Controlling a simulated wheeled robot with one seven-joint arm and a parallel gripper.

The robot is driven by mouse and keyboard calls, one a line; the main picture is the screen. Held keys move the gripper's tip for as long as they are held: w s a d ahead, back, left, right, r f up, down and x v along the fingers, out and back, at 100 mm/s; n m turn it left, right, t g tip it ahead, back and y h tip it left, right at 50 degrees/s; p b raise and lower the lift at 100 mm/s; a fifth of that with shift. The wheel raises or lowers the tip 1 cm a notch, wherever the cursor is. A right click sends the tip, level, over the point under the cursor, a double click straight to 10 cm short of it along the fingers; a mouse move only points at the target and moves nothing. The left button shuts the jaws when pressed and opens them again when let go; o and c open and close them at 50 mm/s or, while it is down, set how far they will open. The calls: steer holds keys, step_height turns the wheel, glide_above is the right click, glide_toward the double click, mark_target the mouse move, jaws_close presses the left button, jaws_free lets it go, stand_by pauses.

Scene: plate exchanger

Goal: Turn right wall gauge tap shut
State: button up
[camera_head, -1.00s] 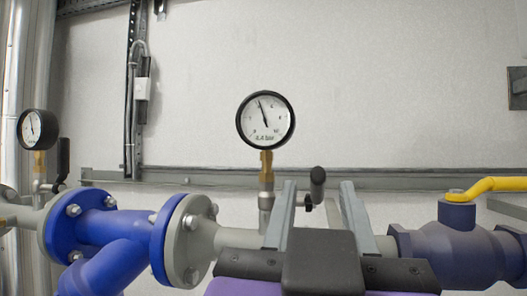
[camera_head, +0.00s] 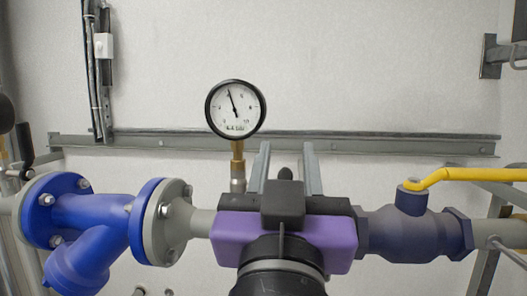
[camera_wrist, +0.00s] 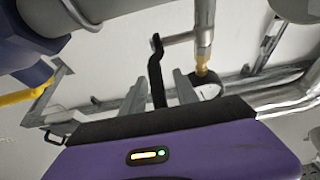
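The wall gauge (camera_head: 236,109) has a black rim and white dial and stands on a brass fitting (camera_head: 238,152) above the pipe. Its tap has a black lever (camera_wrist: 156,75), seen in the wrist view beside the metal stem (camera_wrist: 204,25). My gripper (camera_head: 286,147), with a purple body and grey fingers, is open around the lever. In the wrist view the lever lies between the fingers (camera_wrist: 160,72), with a visible gap on each side.
A blue flanged strainer (camera_head: 95,225) sits on the pipe to the left. A dark blue ball valve (camera_head: 415,232) with a yellow handle (camera_head: 470,175) is to the right. A grey rail (camera_head: 400,145) runs along the wall behind. The wall above is mostly clear.

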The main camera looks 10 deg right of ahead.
steer(key=shift+c, duration=0.5)
jaws_close()
stand_by(1.0)
